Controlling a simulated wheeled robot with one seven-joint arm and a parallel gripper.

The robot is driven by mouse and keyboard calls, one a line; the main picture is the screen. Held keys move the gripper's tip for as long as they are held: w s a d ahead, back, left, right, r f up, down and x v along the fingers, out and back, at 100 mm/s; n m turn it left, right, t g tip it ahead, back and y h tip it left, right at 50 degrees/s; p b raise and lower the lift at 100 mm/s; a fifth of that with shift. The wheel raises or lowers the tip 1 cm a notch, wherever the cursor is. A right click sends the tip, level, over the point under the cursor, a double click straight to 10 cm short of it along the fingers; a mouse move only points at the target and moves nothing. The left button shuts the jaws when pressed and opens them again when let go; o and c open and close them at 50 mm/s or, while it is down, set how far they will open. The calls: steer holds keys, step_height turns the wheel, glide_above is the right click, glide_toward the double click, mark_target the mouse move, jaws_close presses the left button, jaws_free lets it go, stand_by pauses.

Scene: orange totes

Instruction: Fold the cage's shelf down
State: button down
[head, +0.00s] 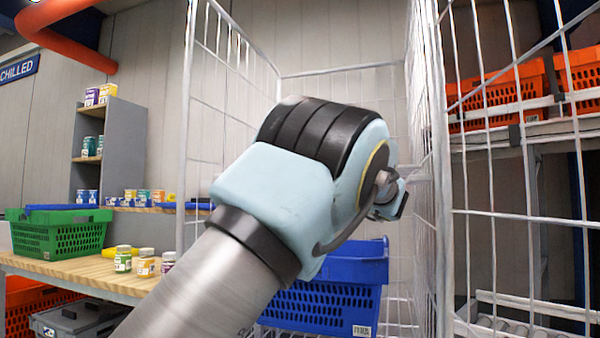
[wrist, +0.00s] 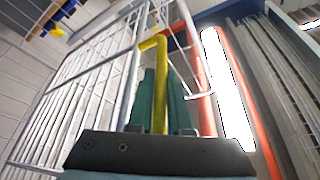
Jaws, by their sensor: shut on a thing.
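The wire cage (head: 188,110) stands open in front of me in the head view, with white mesh sides. A wire mesh panel (wrist: 128,75) fills the left of the wrist view; I cannot tell whether it is the shelf or a cage side. My gripper (wrist: 163,75) has its teal fingers shut on a yellow bent bar (wrist: 160,75), which runs up between them and hooks left at its top. In the head view my arm's wrist covers the cage's middle, and the fingertips and yellow bar are hidden.
A blue crate (head: 320,308) sits low in the cage behind my arm. A green basket (head: 60,240) and several jars (head: 146,262) stand on a wooden table at left. Orange totes (head: 500,92) sit on a rack at right, behind the cage's mesh.

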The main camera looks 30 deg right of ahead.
steer(key=shift+r, duration=0.15)
steer(key=c, duration=0.8)
jaws_free()
steer(key=shift+c, duration=0.2)
steer(key=v, duration=0.7)
steer(key=shift+f, duration=0.25)
steer(key=shift+s, duration=0.15)
steer(key=shift+d, duration=0.1)
